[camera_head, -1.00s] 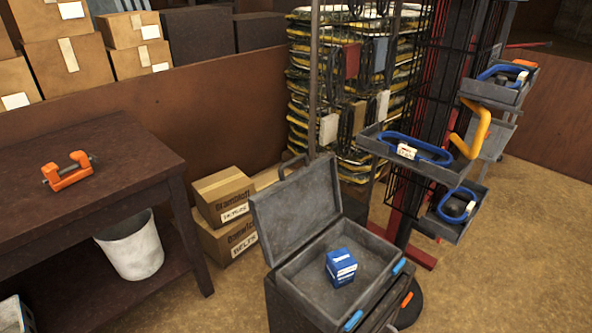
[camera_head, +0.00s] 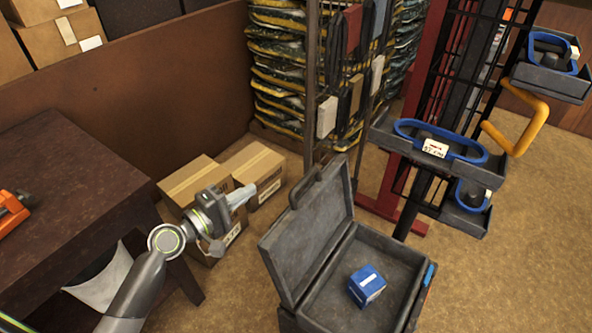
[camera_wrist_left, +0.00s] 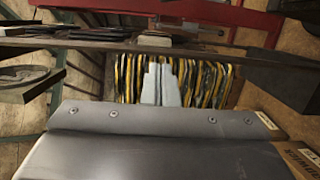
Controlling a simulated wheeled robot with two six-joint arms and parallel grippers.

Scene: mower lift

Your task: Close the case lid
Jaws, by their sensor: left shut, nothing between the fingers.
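The grey case (camera_head: 385,243) stands open at the lower middle of the head view. Its lid (camera_head: 308,240) is raised and tilts back to the left, with a handle on its top edge. A small blue and white box (camera_head: 367,287) sits inside the case. My left gripper (camera_head: 252,190) is to the left of the lid, apart from it, at about the height of its upper part in the picture. It is shut and empty. In the left wrist view its pale fingers (camera_wrist_left: 160,84) are together in front of the stacked yellow and black bags. My right gripper is not in view.
Cardboard boxes (camera_head: 266,170) lie on the floor behind my left gripper. A dark table (camera_head: 70,190) with an orange clamp (camera_head: 10,212) is at the left. A rack with grey trays (camera_head: 440,150) stands behind the case at the right. The floor at the lower right is clear.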

